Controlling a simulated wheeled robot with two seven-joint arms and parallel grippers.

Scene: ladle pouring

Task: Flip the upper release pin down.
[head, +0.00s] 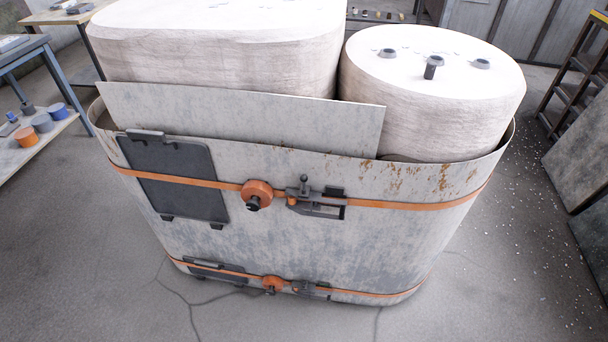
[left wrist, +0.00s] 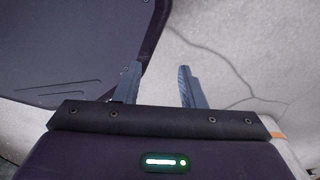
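The upper release pin (head: 303,184) is a small dark peg standing upright on the grey latch (head: 318,204) of the upper orange strap (head: 410,205). An orange round knob (head: 257,194) sits just left of the latch. The strap runs around a worn metal container (head: 350,250). My left gripper (left wrist: 160,85) is open and empty in the left wrist view, its two dark fingers apart above bare floor. Neither gripper shows in the head view, so their distance from the pin cannot be seen there.
A lower orange strap has its own knob (head: 272,285) and latch (head: 310,290). A dark plate (head: 178,182) hangs on the container's left side. White wrapped blocks (head: 430,95) fill the container. A table (head: 30,50) stands at left, a shelf (head: 575,90) at right. Floor in front is clear.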

